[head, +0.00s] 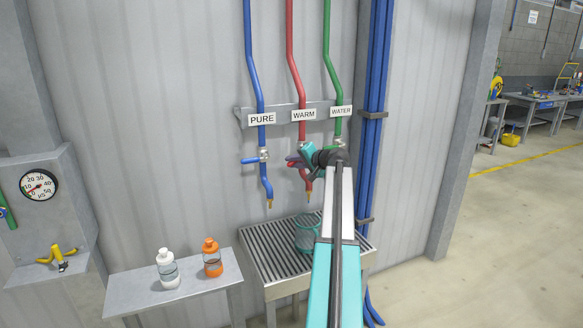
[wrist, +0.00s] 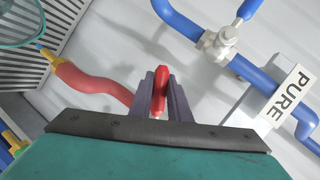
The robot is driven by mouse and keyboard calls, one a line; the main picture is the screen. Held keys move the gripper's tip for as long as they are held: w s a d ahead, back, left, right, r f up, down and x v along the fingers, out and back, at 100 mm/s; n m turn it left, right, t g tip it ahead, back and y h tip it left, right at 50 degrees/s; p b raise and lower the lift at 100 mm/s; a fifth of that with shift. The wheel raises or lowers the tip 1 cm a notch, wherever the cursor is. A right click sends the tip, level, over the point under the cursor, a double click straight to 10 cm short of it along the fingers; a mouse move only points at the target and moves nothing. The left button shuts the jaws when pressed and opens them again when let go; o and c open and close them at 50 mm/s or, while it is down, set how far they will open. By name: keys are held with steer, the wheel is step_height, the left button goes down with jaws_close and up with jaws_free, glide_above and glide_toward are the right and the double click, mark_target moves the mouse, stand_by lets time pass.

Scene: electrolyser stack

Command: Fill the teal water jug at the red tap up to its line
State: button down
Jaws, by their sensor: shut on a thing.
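The teal water jug (head: 306,238) stands on the slatted drain grate under the red WARM tap; part of it is hidden behind my arm. Its rim also shows at the top left of the wrist view (wrist: 20,40). The red tap's spout (wrist: 92,82) ends in a brass tip near the jug's rim in that view. My gripper (head: 294,161) is at the red tap's valve. In the wrist view its fingers (wrist: 161,98) are shut on the red tap lever (wrist: 161,88).
The blue PURE tap (head: 264,156) is just left, and the green WATER pipe (head: 328,62) is right, behind my wrist. The drain grate (head: 262,262) has bare slats left of the jug. A side shelf (head: 135,288) holds a white bottle (head: 167,268) and an orange bottle (head: 212,258).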

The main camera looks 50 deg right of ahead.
steer(key=shift+d+f+n+h+b, duration=0.2)
steer(key=shift+n+h+b, duration=0.2)
steer(key=shift+b, duration=0.1)
steer(key=shift+d+g, duration=0.1)
steer(key=shift+g, duration=0.2)
steer(key=c, duration=1.7)
jaws_free()
steer(key=shift+o, duration=0.2)
steer(key=shift+f, duration=0.1)
steer(key=shift+s, duration=0.15)
steer(key=b+v, duration=0.2)
steer(key=v, duration=1.1)
steer(key=shift+s+b, duration=0.3)
steer(key=shift+b, duration=0.1)
